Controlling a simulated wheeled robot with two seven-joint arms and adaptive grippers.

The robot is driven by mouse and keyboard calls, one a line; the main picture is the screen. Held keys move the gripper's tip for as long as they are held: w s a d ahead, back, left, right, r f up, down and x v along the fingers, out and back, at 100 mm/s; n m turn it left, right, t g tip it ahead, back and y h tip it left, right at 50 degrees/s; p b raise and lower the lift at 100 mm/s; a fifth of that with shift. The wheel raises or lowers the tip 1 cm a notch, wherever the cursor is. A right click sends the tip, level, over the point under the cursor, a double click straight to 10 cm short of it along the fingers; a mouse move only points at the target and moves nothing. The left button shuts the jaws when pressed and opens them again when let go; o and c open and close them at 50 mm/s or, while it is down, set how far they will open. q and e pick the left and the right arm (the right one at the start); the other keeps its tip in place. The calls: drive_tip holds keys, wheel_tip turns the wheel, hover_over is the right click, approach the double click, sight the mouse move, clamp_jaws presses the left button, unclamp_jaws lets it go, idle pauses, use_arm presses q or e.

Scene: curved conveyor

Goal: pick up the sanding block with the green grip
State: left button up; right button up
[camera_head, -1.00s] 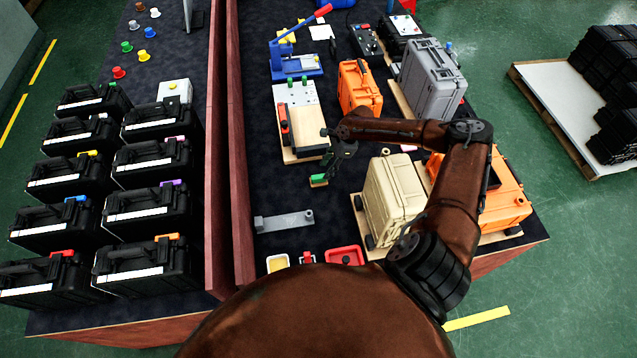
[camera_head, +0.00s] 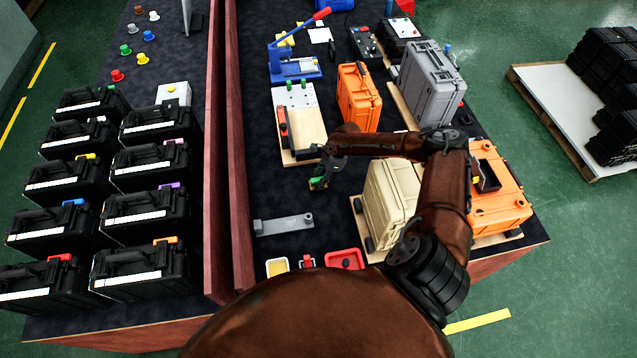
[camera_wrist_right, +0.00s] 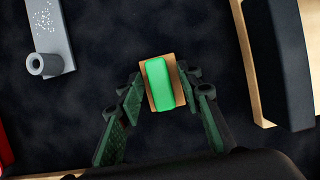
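The sanding block is a tan base with a bright green grip (camera_wrist_right: 160,85), lying on the dark bench top in the middle of the right wrist view. In the head view the green grip shows in part (camera_head: 318,184), and my gripper hides some of it. My right gripper (camera_head: 323,174) is over the block. In the right wrist view the two fingers of the right gripper (camera_wrist_right: 161,80) are apart, with their tips to either side of the block. I cannot tell if they touch it. My left gripper is not in view.
A grey metal bracket (camera_head: 284,224) lies to the left, nearer me. A beige case (camera_head: 391,199) stands close on the right, and a wooden board (camera_head: 310,128) lies beyond. A wooden divider (camera_head: 239,190) runs along the left.

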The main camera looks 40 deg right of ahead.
sight(315, 179)
clamp_jaws()
drive_tip(key=shift+r, duration=0.1)
idle(0.3)
drive_tip(key=shift+r, duration=0.25)
wheel_tip(315, 179, up, 2)
drive_tip(key=shift+r, duration=0.2)
drive_tip(key=s+a+r+p, duration=0.2)
drive_tip(key=s+a+r, duration=0.6)
drive_tip(key=s+r, duration=0.2)
drive_tip(key=shift+s+a, duration=0.4)
drive_tip(key=shift+s, duration=0.05)
